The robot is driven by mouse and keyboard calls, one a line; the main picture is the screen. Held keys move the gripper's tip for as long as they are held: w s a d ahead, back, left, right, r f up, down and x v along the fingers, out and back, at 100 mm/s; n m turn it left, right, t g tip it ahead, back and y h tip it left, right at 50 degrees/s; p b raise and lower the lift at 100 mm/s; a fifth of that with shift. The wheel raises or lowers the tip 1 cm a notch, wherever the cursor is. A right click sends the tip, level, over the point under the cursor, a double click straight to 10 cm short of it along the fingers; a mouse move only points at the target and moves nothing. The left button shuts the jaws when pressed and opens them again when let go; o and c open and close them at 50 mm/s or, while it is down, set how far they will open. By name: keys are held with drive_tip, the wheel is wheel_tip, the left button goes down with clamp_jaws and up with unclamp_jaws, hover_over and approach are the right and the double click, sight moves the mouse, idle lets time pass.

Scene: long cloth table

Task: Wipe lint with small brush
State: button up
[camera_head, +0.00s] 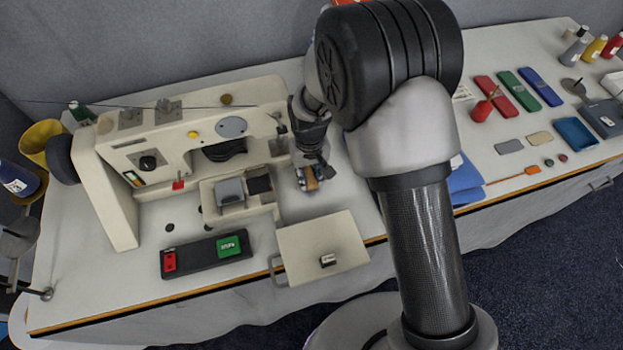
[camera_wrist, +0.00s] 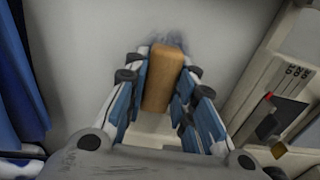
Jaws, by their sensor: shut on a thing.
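My gripper (camera_head: 311,170) is beside the sewing machine, low over the white table top. It is shut on a small brush with a wooden body (camera_wrist: 162,82), which lies between the blue-lined fingers in the wrist view. The brush (camera_head: 312,182) shows as a small orange-brown patch in the head view. A dark bluish-grey fuzzy patch (camera_wrist: 168,38) shows at the far end of the brush in the wrist view. I cannot tell whether it is lint or bristles. Contact between brush and table is hidden.
The white sewing machine (camera_head: 118,165) stands just left of my gripper. A black switch box (camera_head: 205,255) and a pale panel (camera_head: 310,240) lie in front. Blue cloth (camera_head: 462,182) and several coloured cases lie to the right. Bare table surrounds the brush's far end.

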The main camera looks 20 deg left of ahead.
sight(309, 200)
drive_tip(key=shift+w+a+f, duration=0.1)
drive_tip(key=shift+w+a, duration=0.25)
drive_tip(key=shift+w, duration=0.2)
drive_tip(key=shift+w+a, duration=0.35)
drive_tip(key=shift+w, duration=0.2)
drive_tip(key=shift+s+a, duration=0.15)
drive_tip(key=shift+a, duration=0.15)
drive_tip(key=shift+s, duration=0.1)
drive_tip(key=shift+s+d+f, duration=0.1)
drive_tip(key=shift+s+d, duration=0.4)
drive_tip(key=shift+s, duration=0.35)
drive_tip(key=shift+s+d, duration=0.5)
drive_tip(key=shift+s, duration=0.35)
drive_tip(key=shift+s+d, duration=0.45)
drive_tip(key=shift+s, duration=0.3)
drive_tip(key=shift+s+d, duration=0.45)
drive_tip(key=shift+s, duration=0.3)
drive_tip(key=shift+s+a+r+p, duration=0.2)
drive_tip(key=shift+a+p, duration=0.1)
drive_tip(key=shift+p, duration=0.05)
drive_tip(key=shift+w+a+f, duration=0.1)
drive_tip(key=shift+w+a, duration=0.45)
drive_tip(key=shift+w, duration=0.3)
drive_tip(key=shift+w+a, duration=0.55)
drive_tip(key=shift+w, duration=0.3)
